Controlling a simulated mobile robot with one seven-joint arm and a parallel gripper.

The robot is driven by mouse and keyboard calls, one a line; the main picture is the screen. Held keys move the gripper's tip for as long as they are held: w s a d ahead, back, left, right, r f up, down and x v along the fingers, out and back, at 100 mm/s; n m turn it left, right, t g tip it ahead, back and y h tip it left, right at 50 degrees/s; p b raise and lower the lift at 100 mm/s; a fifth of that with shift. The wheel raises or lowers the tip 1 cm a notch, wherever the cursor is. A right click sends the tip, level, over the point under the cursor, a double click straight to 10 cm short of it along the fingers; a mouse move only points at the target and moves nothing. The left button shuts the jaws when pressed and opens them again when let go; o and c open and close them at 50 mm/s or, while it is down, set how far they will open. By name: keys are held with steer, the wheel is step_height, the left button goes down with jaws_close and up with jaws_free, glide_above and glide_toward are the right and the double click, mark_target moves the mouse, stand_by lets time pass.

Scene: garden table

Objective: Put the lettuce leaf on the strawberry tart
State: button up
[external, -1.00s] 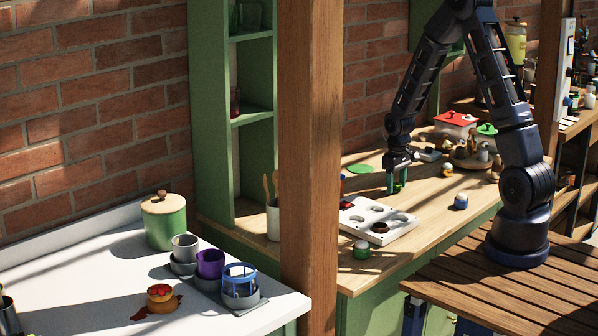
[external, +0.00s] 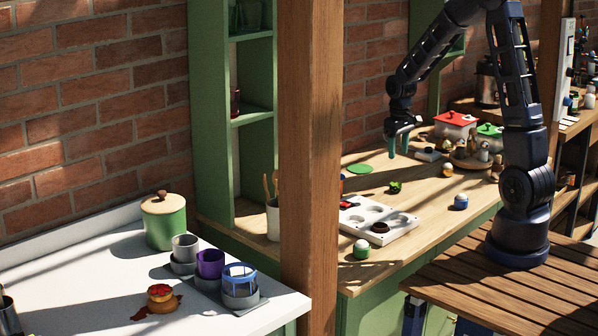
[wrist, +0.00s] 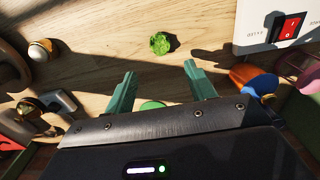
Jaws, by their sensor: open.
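The curly green lettuce leaf (external: 395,187) lies on the wooden table, left of the small blue item; in the wrist view it (wrist: 160,43) lies beyond my fingertips. My gripper (external: 404,147) is open and empty, raised above the table behind the leaf. Its two teal fingers (wrist: 156,84) are spread apart in the wrist view. A small orange round pastry with a red top (external: 160,295), seemingly the strawberry tart, sits on the white counter at the front left, with a dark red splash around its base. It is not visible in the wrist view.
A white panel with round recesses and a red switch (external: 400,222) lies in front of the leaf. A green disc (external: 360,169) lies behind. A green-and-white item (external: 362,249) stands near the front edge. A wooden post (external: 311,150) stands between counter and table in the picture.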

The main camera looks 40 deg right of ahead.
steer(key=s+a+r+t, duration=0.2)
steer(key=s+a+r, duration=0.2)
steer(key=s+r, duration=0.7)
steer(key=s+a+r+t, duration=0.2)
steer(key=s+a+r, duration=0.2)
steer(key=s+r, duration=0.6)
steer(key=s, duration=0.5)
steer(key=shift+s+r, duration=0.15)
steer(key=shift+r, duration=0.2)
steer(key=shift+o, duration=0.9)
steer(key=shift+s+t, duration=0.3)
